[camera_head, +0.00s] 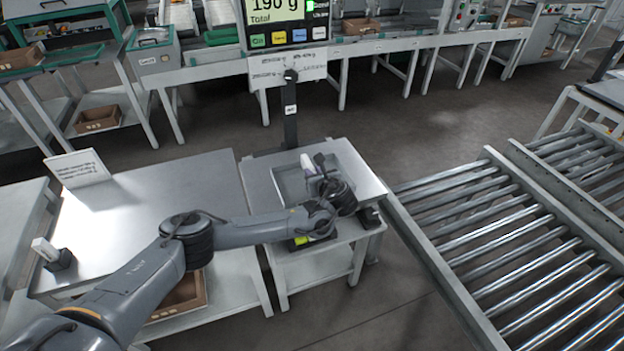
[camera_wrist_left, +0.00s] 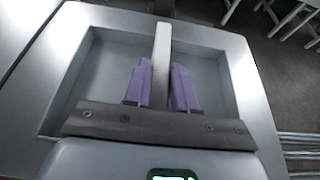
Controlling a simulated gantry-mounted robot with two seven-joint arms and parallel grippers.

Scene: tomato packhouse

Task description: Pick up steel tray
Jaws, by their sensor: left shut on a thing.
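The steel tray (camera_head: 287,182) is a shallow, square grey pan on the small weighing table's top. It also shows in the left wrist view (camera_wrist_left: 215,75), where a narrow upright grey bar (camera_wrist_left: 162,50) stands along its middle. My left gripper (camera_head: 313,182) is over the tray, partly hidden behind my own wrist. In the left wrist view its purple fingers (camera_wrist_left: 161,82) are on both sides of the bar and shut on it. Whether the tray is touching the surface under it cannot be told. My right gripper is not in view.
A scale display (camera_head: 285,22) stands on a post behind the tray. A steel table (camera_head: 150,205) with a white sign (camera_head: 77,168) is to the left. A roller conveyor (camera_head: 500,245) is to the right. A cardboard box (camera_head: 183,295) is on the lower shelf.

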